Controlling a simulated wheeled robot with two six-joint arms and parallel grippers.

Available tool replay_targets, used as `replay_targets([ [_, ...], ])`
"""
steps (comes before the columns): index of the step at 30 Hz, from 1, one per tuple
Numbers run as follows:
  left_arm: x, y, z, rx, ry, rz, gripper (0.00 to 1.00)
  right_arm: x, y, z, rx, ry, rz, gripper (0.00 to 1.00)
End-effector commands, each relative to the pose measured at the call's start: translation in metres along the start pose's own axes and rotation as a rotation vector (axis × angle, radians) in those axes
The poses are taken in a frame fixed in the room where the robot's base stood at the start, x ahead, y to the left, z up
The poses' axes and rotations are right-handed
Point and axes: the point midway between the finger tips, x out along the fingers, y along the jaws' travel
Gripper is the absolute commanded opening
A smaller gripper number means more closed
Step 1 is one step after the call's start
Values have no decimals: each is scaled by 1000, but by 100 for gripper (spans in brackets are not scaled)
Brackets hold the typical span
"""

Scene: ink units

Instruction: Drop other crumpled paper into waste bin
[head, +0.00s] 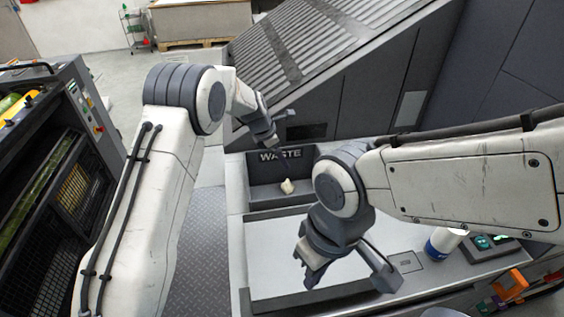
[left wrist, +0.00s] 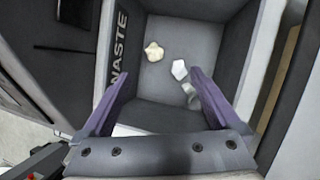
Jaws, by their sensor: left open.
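The waste bin (head: 258,168) is a grey open recess marked WASTE; it also fills the middle of the left wrist view (left wrist: 215,30). A cream crumpled paper (left wrist: 154,51) lies in it and shows in the head view (head: 287,187). A white crumpled paper (left wrist: 179,69) is beside it, with another pale piece (left wrist: 188,89) partly hidden behind a finger. My left gripper (head: 282,134) is open above the bin, with nothing between its fingers (left wrist: 159,76). My right gripper (head: 347,279) is open and empty over the pale worktop panel (head: 290,250).
A white can with a blue band (head: 446,241) stands at the right of the worktop, near a dark device (head: 486,243). Orange parts (head: 512,284) are at the lower right. A ribbed grey housing (head: 330,50) rises behind the bin. A dark rack (head: 60,170) stands at left.

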Motion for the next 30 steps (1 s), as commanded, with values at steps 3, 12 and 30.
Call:
replay_targets([
  [3, -24, 1, -1, -1, -1, 3, 96, 8, 1, 0, 0, 0, 0, 0],
  [12, -57, 0, -1, 0, 1, 0, 96, 13, 1, 1, -1, 0, 0, 0],
  [30, -84, -15, -36, 274, 57, 11, 96, 13, 1, 1, -1, 0, 0, 0],
])
